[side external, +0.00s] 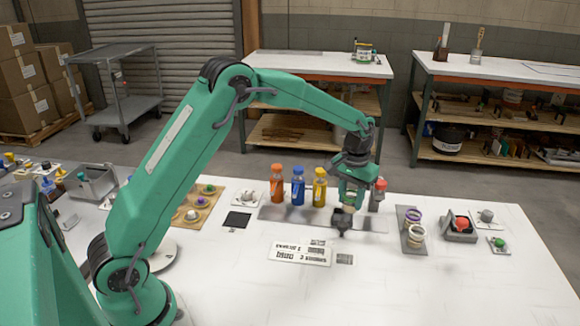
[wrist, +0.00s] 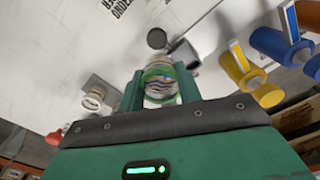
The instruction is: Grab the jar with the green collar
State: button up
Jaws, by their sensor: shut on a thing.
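The jar with the green collar (wrist: 160,76) is between the two fingers of my gripper (wrist: 160,88) in the wrist view. It has pale and dark bands with green around it, and my fingers are shut on its sides. In the side external view my gripper (side external: 350,198) hangs over the white table in front of the bottle row. The held jar cannot be made out clearly there. Two other jars, one with a purple collar (side external: 412,216) and one with a pale collar (side external: 416,234), stand on a grey plate to the right.
Orange (side external: 277,184), blue (side external: 298,186) and yellow (side external: 319,187) bottles stand just left of my gripper. A red-topped container (side external: 379,189) stands close on its right. A grey tray with a red item (side external: 461,224) lies farther right.

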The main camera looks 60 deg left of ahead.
jog(key=s+d+r, duration=0.3)
jog(key=d+r, duration=0.1)
jog(key=d, duration=0.2)
dwell(0.6)
jog(key=shift+d+r, duration=0.15)
jog(key=shift+d, duration=0.05)
dwell(0.7)
